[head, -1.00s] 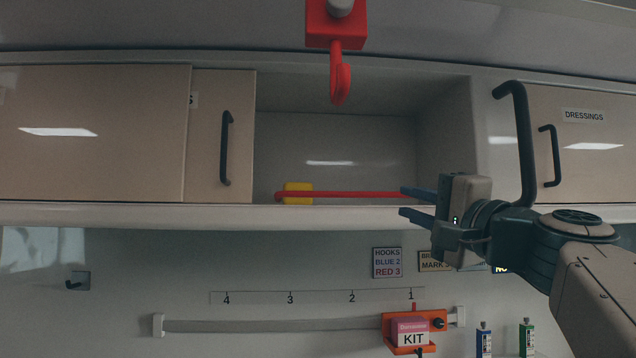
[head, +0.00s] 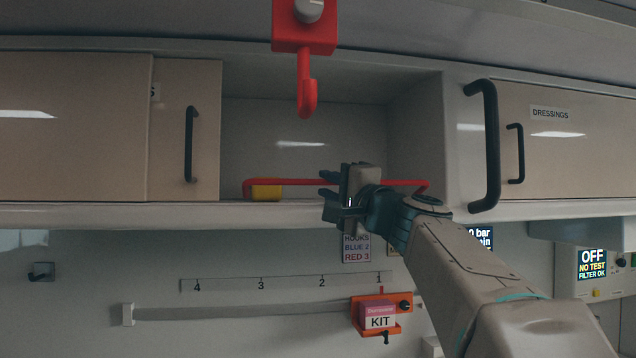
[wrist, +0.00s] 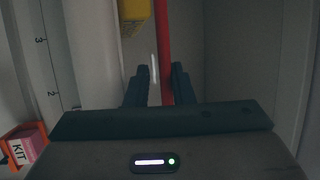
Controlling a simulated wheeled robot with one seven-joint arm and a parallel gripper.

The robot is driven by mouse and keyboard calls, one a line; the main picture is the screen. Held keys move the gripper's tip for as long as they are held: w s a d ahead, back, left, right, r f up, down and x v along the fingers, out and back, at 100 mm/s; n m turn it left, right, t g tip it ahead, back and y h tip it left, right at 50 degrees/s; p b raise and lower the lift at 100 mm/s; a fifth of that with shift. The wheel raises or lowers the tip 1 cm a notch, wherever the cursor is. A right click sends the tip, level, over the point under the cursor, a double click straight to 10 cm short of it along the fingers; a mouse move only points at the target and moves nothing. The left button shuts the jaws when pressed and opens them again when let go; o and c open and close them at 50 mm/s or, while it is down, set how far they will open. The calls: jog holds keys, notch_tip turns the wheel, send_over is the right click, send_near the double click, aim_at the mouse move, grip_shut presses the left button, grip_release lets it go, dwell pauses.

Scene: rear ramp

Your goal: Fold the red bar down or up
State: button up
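The red bar (head: 290,182) runs along the front of the open shelf compartment, with bent ends at left and right. It stands a little above the shelf's front edge. My gripper (head: 327,183) is at the middle of the bar, its fingers pointing left and apart. In the wrist view, the red bar (wrist: 164,45) runs between the two fingers of my gripper (wrist: 161,82), closer to the right one. I cannot tell whether a finger touches it. My gripper and wrist hide part of the bar in the head view.
A yellow box (head: 266,192) sits on the shelf behind the bar's left end. A red hook (head: 306,85) hangs above. A dark handle (head: 487,145) stands right of the compartment. A kit in an orange holder (head: 378,316) is on the rail below.

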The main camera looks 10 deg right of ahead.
grip_shut()
jog(key=shift+f+b, duration=0.2)
jog(key=shift+b, duration=0.1)
jog(key=b, duration=0.4)
jog(key=shift+f+n+y, duration=0.3)
jog(key=shift+f+y, duration=0.05)
jog(key=shift+y, duration=0.05)
jog(key=shift+r+t+b, duration=0.1)
jog(key=shift+t+b, duration=0.3)
jog(key=shift+b, duration=0.3)
jog(key=shift+r, duration=0.1)
